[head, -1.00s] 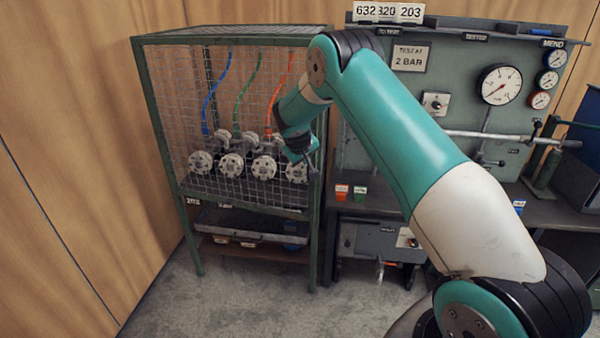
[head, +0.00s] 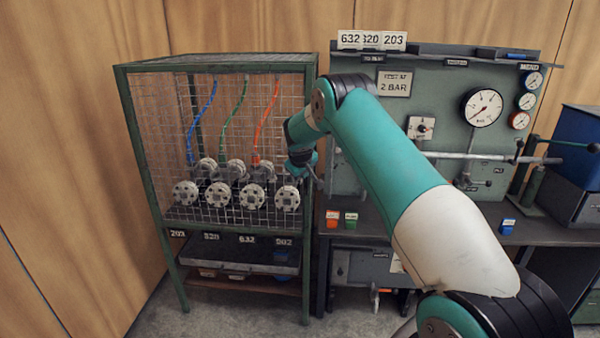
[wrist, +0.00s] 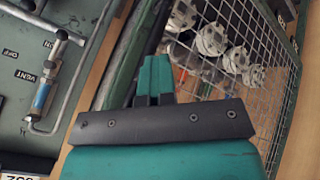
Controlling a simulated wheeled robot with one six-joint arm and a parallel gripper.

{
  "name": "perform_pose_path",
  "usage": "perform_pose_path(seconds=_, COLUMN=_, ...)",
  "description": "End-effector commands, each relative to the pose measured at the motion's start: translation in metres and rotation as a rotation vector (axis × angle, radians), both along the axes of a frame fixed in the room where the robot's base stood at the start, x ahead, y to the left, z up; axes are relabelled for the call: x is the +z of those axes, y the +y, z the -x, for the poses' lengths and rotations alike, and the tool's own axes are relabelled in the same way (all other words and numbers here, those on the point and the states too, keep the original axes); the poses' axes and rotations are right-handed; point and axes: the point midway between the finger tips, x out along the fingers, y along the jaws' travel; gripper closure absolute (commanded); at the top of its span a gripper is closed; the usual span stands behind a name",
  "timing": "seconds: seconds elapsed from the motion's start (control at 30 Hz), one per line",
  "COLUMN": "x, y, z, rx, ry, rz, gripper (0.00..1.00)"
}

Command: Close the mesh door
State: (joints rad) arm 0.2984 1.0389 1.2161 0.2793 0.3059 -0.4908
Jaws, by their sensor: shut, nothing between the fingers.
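The mesh door (head: 150,130) spans the front of the green cage (head: 215,62) at left in the head view. It looks about flush with the frame, but I cannot tell whether it is fully shut or latched. In the wrist view the mesh (wrist: 270,60) runs along the right side. My gripper (head: 312,178) is beside the cage's right front post, partly hidden by my arm in the head view. In the wrist view my gripper's fingers (wrist: 155,72) are together and empty, near the green post. Contact with the post or door cannot be told.
Several flanged pipe ends (head: 218,196) with coloured hoses are in the cage, above a labelled shelf (head: 235,255). A grey test panel (head: 450,110) with gauges and a horizontal bar stands right, above a dark bench (head: 400,222). Wooden walls close off the left and back.

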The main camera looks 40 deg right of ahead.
Motion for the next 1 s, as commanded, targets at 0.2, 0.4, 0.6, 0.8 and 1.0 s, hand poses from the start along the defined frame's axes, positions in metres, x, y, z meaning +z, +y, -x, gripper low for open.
perform_pose_path(seconds=0.2, x=0.009, y=0.004, z=0.000, rx=-0.003, ry=-0.023, rz=0.017, gripper=1.00)
perform_pose_path(seconds=0.4, x=0.015, y=0.041, z=0.013, rx=-0.003, ry=-0.014, rz=0.010, gripper=1.00)
perform_pose_path(seconds=0.6, x=0.051, y=0.061, z=0.037, rx=-0.002, ry=-0.011, rz=0.008, gripper=1.00)
perform_pose_path(seconds=0.8, x=0.077, y=0.073, z=0.052, rx=-0.002, ry=-0.008, rz=0.006, gripper=1.00)
perform_pose_path(seconds=1.0, x=0.086, y=0.077, z=0.058, rx=-0.005, ry=-0.006, rz=0.006, gripper=1.00)
